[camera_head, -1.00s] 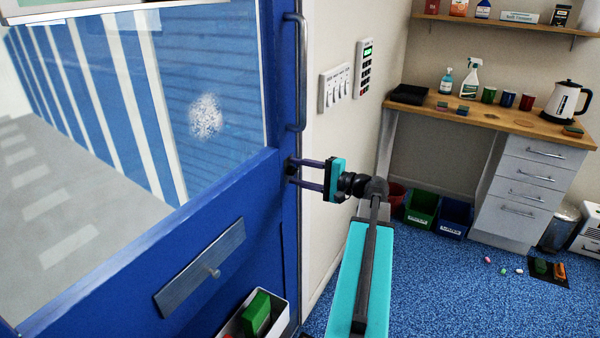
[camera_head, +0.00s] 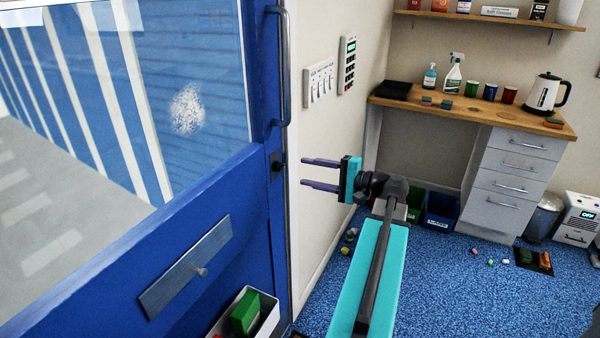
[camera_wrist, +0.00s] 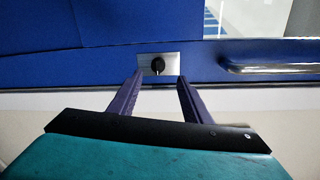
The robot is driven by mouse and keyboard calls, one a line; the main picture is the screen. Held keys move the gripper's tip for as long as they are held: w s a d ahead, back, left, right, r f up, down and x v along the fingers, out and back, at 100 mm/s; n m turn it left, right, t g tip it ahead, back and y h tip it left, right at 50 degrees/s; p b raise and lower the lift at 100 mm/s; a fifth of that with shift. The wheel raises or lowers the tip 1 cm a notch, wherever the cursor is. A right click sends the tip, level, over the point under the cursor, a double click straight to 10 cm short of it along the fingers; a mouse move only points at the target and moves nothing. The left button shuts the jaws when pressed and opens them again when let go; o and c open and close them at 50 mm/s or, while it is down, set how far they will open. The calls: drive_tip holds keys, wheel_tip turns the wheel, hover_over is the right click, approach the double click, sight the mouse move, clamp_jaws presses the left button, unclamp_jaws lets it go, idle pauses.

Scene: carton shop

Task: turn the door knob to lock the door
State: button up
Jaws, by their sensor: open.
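The blue door (camera_head: 150,240) with a large window stands at the left in the head view. Its small black knob (camera_head: 277,166) sits on a metal plate near the door's edge, below the vertical handle. In the wrist view the knob (camera_wrist: 158,65) stands on its silver plate (camera_wrist: 144,60), ahead of my fingers and between their lines; its narrow grip looks about upright in that picture. My gripper (camera_head: 304,173) is open and empty, to the right of the knob and apart from it. Both fingers also show in the wrist view (camera_wrist: 158,92).
The door handle (camera_head: 283,65) is above the knob. Switches (camera_head: 320,82) and a keypad (camera_head: 347,62) are on the wall to the right. A bin with a green item (camera_head: 245,314) hangs low on the door. A wooden counter (camera_head: 470,112) stands farther right.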

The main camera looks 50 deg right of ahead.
drive_tip(key=shift+b+v, duration=0.3)
drive_tip(key=shift+v, duration=2.2)
drive_tip(key=shift+s, duration=0.1)
